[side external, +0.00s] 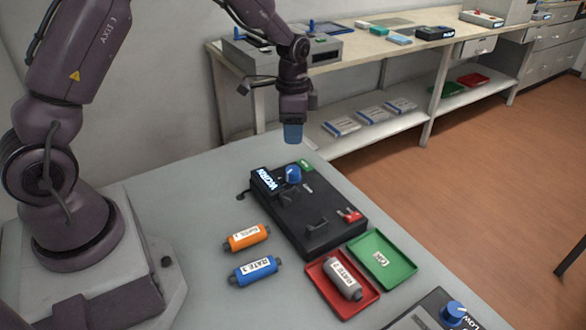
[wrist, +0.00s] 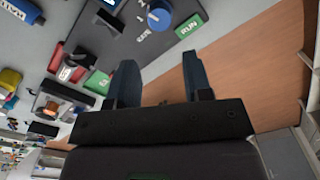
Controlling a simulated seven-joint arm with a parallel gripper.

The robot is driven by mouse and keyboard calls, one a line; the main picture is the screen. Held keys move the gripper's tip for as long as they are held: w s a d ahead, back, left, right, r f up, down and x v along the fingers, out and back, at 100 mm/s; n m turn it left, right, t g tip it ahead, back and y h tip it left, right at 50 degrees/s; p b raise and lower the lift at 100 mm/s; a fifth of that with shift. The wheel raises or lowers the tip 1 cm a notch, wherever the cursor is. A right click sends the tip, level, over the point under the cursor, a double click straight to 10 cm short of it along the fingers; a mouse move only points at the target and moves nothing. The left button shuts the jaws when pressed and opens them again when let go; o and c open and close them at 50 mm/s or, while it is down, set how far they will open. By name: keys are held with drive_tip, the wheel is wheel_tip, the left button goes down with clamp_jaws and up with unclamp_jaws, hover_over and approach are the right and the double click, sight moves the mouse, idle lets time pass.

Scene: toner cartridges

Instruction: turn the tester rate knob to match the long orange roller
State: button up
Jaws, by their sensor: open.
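The black tester (side external: 318,222) lies on the grey table with a lit display reading WORN. Its blue knob (side external: 293,174) stands near the far end beside the display; the knob also shows at the top of the wrist view (wrist: 160,16). The orange roller (side external: 246,238) lies on the table left of the tester; its label is too small to read surely. My gripper (side external: 292,133) hangs above the knob, clear of it, pointing down. In the wrist view its two dark fingers (wrist: 161,82) are apart with nothing between them. The knob's exact setting is too small to read.
A blue roller (side external: 255,270) lies in front of the orange one. A grey roller (side external: 343,281) lies in a red tray (side external: 318,292), beside a green tray (side external: 400,268). The tester has a green RUN button (side external: 305,165) and red switch (side external: 350,215). Another knobbed device (side external: 432,314) stands front right.

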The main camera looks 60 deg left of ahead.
sight(293, 169)
wheel_tip(293, 169, down, 11)
drive_tip(key=shift+f, duration=0.15)
drive_tip(key=shift+c, duration=0.4)
drive_tip(key=c, duration=0.6)
